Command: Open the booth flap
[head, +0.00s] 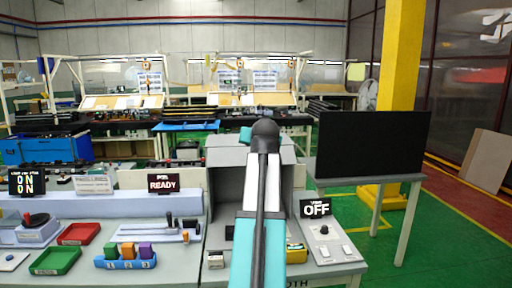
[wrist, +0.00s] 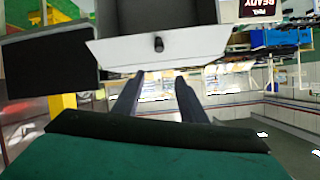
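The booth (head: 224,186) is a grey box on the bench with a dark grey recess facing me. A pale panel with a short black knob (wrist: 158,44), which I take for the flap (wrist: 125,46), shows in the wrist view, where the scene appears upside down. In the head view the pale panel (head: 222,155) slopes above the recess, and my arm hides its middle and the knob. My gripper (wrist: 157,80) is open and empty. Its two dark fingers point toward the panel, with the knob beyond the tips, in line with the gap and not held.
A black screen (head: 372,144) stands on a table right of the booth. An OFF sign (head: 316,208) and a switch panel (head: 329,240) sit right of my arm. A READY sign (head: 162,184), coloured blocks (head: 128,251) and trays lie left. A yellow post (head: 399,90) stands behind.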

